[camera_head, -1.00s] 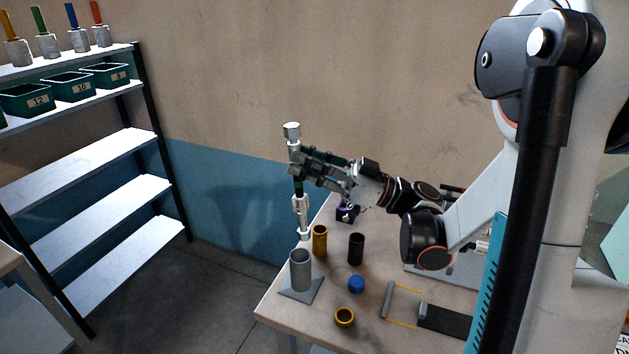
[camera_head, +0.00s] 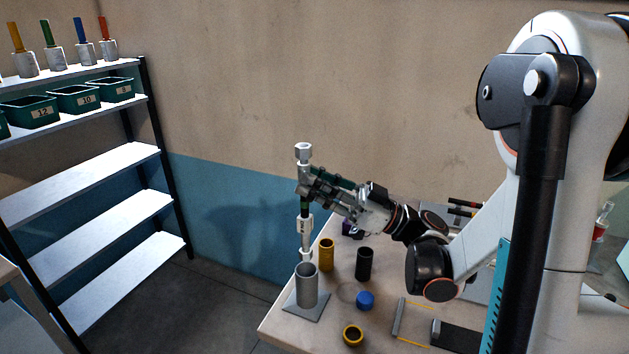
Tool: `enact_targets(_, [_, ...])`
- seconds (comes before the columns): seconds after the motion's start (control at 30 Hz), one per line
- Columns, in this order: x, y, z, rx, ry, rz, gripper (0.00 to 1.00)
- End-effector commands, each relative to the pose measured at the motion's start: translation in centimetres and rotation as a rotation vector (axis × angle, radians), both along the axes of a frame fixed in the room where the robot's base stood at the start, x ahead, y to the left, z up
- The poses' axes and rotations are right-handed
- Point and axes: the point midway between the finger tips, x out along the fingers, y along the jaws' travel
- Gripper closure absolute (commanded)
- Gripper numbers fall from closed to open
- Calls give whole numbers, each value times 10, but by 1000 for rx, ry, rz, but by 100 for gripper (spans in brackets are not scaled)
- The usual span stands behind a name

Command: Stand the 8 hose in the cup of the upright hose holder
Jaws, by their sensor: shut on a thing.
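My gripper (camera_head: 306,190) is shut on the hose, which hangs upright with a pale hex fitting (camera_head: 303,152) on top. Below the fingers show a dark green stretch, a white label (camera_head: 304,226) and a pale lower end. The label's writing is too small to read. The upright hose holder (camera_head: 307,288) is a grey cup on a flat square base at the table's left edge. The hose's lower end is in line with the cup's mouth, just above or behind its rim; I cannot tell which.
A brass-coloured cylinder (camera_head: 327,256) and a black cylinder (camera_head: 364,264) stand close right of the holder. A blue cap (camera_head: 365,300) and a yellow-rimmed ring (camera_head: 353,335) lie in front. A shelf rack (camera_head: 95,180) with numbered green bins stands left, beyond a floor gap.

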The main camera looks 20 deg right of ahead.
Motion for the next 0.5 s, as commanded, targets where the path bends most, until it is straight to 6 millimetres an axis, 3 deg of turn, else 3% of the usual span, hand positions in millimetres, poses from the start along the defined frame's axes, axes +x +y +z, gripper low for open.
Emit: enact_targets(0.5, [0,0,-40,1,0,0,100])
